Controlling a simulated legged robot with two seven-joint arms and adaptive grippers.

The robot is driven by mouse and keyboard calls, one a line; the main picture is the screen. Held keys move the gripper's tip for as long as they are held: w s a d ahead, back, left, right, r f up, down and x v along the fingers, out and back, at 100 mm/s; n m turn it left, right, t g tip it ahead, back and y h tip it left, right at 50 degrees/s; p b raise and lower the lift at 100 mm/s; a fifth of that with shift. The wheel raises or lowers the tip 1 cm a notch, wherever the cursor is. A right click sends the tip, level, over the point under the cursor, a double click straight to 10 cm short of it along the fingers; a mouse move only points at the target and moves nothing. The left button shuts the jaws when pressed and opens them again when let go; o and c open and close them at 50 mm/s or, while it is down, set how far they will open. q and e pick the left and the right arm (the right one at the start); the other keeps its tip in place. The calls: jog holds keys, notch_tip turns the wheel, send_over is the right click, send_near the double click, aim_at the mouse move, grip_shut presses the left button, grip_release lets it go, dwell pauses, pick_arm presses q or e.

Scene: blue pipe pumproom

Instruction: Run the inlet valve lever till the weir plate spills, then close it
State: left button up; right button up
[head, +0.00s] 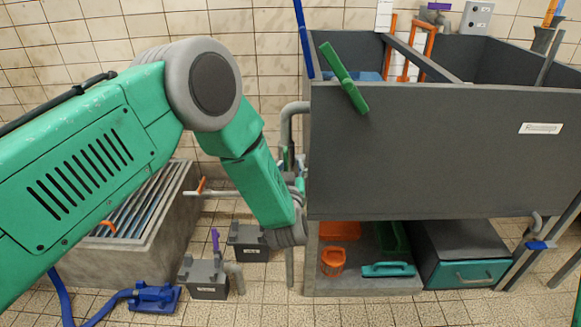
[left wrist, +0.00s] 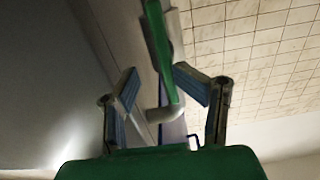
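My left gripper (head: 298,180) is beside the left end of the grey tank (head: 430,150), mostly hidden behind my forearm in the head view. In the left wrist view, its two fingers (left wrist: 155,72) are apart, with nothing held. A green bar (left wrist: 160,45), possibly the lever, shows beyond and between the fingertips, above a grey pipe elbow (left wrist: 165,114). Contact cannot be told. A grey divider (head: 422,57) crosses the tank's inside and may be the weir plate; no spill is visible. My right gripper is not in view.
A grey pipe (head: 291,110) runs down the tank's left side. A grated trough (head: 140,215) stands at left. Grey boxes (head: 204,280) and a blue pump (head: 153,297) are on the floor. A shelf under the tank holds an orange bucket (head: 333,262).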

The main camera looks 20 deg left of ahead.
pick_arm(q)
jog(key=shift+w+a, duration=0.9)
jog(key=shift+w, duration=0.05)
jog(key=shift+s+d+r, duration=0.1)
jog(key=shift+s+d, duration=0.05)
jog(key=shift+d, duration=0.35)
grip_shut()
jog(key=shift+a, duration=0.3)
